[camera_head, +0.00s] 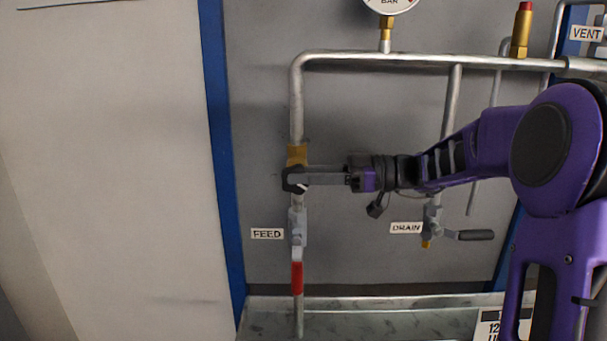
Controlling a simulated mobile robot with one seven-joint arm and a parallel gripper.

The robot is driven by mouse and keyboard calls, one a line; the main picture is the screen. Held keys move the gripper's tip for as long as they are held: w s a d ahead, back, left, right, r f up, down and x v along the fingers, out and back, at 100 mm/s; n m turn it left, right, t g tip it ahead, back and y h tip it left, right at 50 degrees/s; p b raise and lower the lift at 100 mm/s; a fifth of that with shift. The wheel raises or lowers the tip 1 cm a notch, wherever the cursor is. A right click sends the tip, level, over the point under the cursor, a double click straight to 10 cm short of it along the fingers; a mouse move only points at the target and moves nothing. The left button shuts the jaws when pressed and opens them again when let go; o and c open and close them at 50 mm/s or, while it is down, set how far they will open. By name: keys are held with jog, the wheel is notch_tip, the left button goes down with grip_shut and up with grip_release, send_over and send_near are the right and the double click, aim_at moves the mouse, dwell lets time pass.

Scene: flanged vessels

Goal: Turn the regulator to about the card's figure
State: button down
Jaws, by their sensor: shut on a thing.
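My gripper (297,180) reaches in from the right and is shut on the regulator, on the left vertical pipe. The regulator's brass body (297,154) shows just above the jaws; the gripped part is hidden by them. The pressure gauge (391,4), marked BAR, is cut off by the top edge, so its needle cannot be read. A card (487,327) with printed figures stands at the bottom right, partly cut off and partly behind my arm; its full figure cannot be read.
Below my gripper is the FEED valve (298,228) with a red handle (297,278) pointing down. The DRAIN valve (433,222) has a dark lever (475,235) pointing right. A brass fitting with a red top (522,30) and a VENT label (586,33) are at upper right.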

jog(key=shift+y, duration=0.3)
dwell(0.4)
jog(key=c, duration=0.9)
grip_release()
jog(key=shift+c, duration=0.2)
jog(key=d, duration=1.7)
jog(key=shift+s+d+f, duration=0.2)
jog(key=shift+s+f, duration=0.1)
